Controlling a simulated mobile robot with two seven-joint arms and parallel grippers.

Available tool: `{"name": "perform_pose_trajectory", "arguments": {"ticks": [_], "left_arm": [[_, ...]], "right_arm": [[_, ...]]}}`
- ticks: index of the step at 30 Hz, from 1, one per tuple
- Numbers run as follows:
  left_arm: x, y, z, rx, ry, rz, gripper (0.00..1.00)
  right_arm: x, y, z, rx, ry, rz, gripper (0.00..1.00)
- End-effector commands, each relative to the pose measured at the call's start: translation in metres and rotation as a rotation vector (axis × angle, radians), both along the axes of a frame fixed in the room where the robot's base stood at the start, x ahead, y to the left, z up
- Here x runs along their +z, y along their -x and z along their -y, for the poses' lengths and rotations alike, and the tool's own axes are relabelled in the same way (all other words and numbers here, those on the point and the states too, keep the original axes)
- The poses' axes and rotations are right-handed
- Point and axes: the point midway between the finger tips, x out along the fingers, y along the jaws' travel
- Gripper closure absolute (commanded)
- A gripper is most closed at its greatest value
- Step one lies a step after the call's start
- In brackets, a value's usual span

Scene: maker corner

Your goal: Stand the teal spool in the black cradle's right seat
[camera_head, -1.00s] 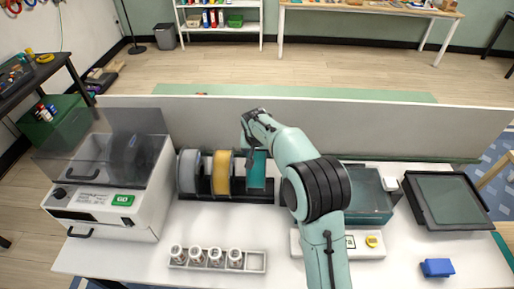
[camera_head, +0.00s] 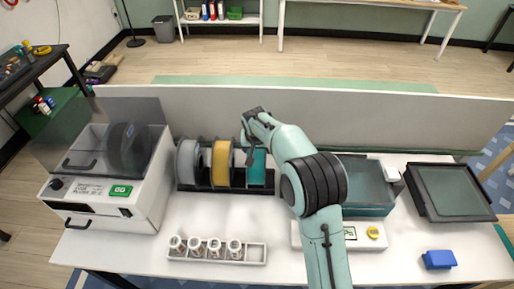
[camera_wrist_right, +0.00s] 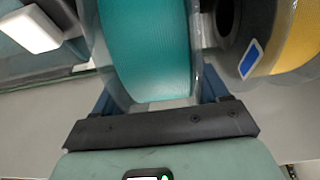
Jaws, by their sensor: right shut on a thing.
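The teal spool (camera_head: 257,168) stands upright at the right seat of the black cradle (camera_head: 228,188), beside the yellow spool (camera_head: 221,164). Its lower edge is at the cradle; I cannot tell whether it rests fully on the seat. My right gripper (camera_head: 254,143) reaches down from above and is shut on the teal spool. In the right wrist view the teal spool (camera_wrist_right: 147,45) fills the space between the fingers, its clear flanges at both sides. My left gripper is not in view.
A grey spool (camera_head: 188,163) stands in the cradle's left seat. A grey panel (camera_head: 400,122) runs behind.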

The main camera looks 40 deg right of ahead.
Motion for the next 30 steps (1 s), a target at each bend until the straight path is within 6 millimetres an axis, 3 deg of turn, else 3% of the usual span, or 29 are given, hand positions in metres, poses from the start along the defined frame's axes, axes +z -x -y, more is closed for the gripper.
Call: {"name": "perform_pose_trajectory", "arguments": {"ticks": [25, 26, 27, 30], "left_arm": [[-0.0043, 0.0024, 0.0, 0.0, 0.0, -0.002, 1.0], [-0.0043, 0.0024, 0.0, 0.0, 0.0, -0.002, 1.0], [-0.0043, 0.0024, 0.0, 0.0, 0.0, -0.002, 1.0], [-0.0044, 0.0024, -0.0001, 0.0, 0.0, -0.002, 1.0]], "right_arm": [[-0.0054, -0.0011, 0.0004, 0.0, 0.001, 0.007, 1.0], [-0.0054, -0.0011, 0.0004, 0.0, 0.001, 0.007, 0.17], [-0.0055, -0.001, 0.0003, 0.0, 0.001, 0.006, 0.04], [-0.0062, -0.0008, 0.0002, 0.0, 0.001, 0.004, 0.0]]}}
